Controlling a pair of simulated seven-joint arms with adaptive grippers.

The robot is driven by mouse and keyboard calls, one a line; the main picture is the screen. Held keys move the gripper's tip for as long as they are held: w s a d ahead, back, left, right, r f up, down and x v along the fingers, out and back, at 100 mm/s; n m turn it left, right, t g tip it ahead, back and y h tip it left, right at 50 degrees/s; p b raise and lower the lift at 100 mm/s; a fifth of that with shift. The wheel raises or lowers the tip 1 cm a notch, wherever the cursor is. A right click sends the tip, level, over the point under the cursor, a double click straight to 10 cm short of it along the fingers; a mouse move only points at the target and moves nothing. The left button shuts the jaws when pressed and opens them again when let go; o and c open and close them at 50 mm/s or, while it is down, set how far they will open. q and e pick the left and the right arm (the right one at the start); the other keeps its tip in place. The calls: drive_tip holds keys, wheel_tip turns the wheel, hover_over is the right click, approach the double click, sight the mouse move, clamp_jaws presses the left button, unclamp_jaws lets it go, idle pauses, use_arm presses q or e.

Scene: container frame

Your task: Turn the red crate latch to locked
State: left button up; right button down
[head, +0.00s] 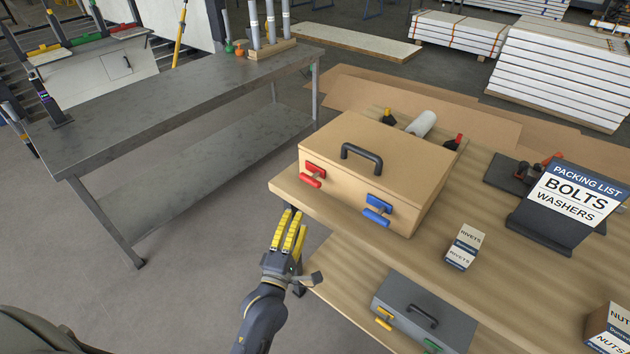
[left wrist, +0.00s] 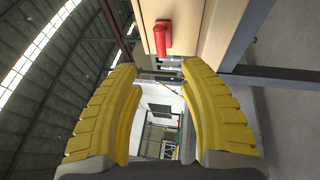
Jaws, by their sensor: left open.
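The tan crate (head: 373,176) with a black top handle sits on the wooden bench, its lid shut. The red latch (head: 313,174) is on the left of its front face; its handle lies roughly crosswise, sloping with the crate's front edge. The red latch also shows in the left wrist view (left wrist: 163,38), at the top, ahead of and beyond the fingers. A blue latch (head: 378,210) is on the right of the same face. My left gripper (head: 291,216) has yellow fingers, open and empty, in front of and below the red latch, apart from it. My right gripper is out of view.
The wooden bench (head: 470,262) has a rivets box (head: 464,246) and a packing list stand (head: 562,208) to the right. A grey case (head: 424,310) sits on the lower shelf. A metal table (head: 170,90) stands at left; open floor lies between.

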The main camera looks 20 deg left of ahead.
sight(311, 181)
use_arm(q)
drive_tip(key=w, duration=0.4)
drive_tip(key=w+r, duration=0.1)
drive_tip(key=w, duration=0.4)
drive_tip(key=w+r, duration=0.1)
drive_tip(key=w, duration=0.4)
drive_tip(key=shift+w+d+r, duration=0.1)
drive_tip(key=shift+d+r, duration=0.05)
drive_tip(key=shift+r, duration=0.1)
clamp_jaws()
